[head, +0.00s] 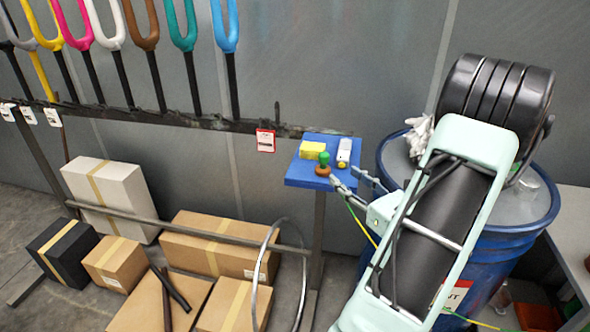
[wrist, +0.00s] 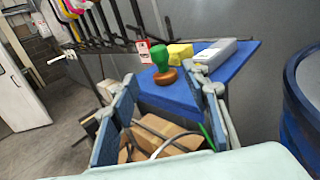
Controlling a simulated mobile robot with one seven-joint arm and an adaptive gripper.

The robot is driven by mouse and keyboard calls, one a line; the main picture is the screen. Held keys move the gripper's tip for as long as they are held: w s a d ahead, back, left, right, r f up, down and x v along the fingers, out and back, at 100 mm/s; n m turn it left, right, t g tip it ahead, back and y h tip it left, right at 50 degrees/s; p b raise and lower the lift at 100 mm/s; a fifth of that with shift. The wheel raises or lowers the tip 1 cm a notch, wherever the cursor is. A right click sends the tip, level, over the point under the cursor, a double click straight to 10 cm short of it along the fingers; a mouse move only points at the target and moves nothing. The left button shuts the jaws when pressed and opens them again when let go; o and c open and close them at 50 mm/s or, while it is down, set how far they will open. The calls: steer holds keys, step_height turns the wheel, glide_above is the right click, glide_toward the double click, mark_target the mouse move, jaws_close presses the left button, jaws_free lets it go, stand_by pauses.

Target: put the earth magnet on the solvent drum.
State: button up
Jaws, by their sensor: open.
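A green-knobbed piece with a round brown base (head: 323,164), which I take to be the earth magnet, stands upright on a small blue shelf (head: 300,181). In the wrist view, the magnet (wrist: 163,66) is near the shelf's front left, between and beyond the fingertips. My gripper (head: 346,180) is open and empty at the shelf's front right corner, apart from the magnet. The blue solvent drum (head: 485,275) stands to the right, its grey top partly hidden by my arm. Its side shows at the right edge of the wrist view (wrist: 290,118).
A yellow block (head: 312,150) and a white device (head: 344,152) sit close behind and right of the magnet. White crumpled cloth (head: 418,137) lies on the drum's far left. Coloured forks hang on a rack (head: 180,120). Cardboard boxes (head: 215,245) and a hoop stand below.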

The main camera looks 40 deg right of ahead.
mark_target(327, 161)
steer(key=w, duration=0.3)
steer(key=w+p, duration=0.1)
steer(key=w, duration=0.3)
steer(key=w+d, duration=0.1)
steer(key=w, duration=0.2)
steer(key=shift+w+d+r+p, duration=0.1)
steer(key=shift+w+r+p, duration=0.1)
steer(key=shift+w+p, duration=0.2)
steer(key=shift+c, duration=0.7)
jaws_close()
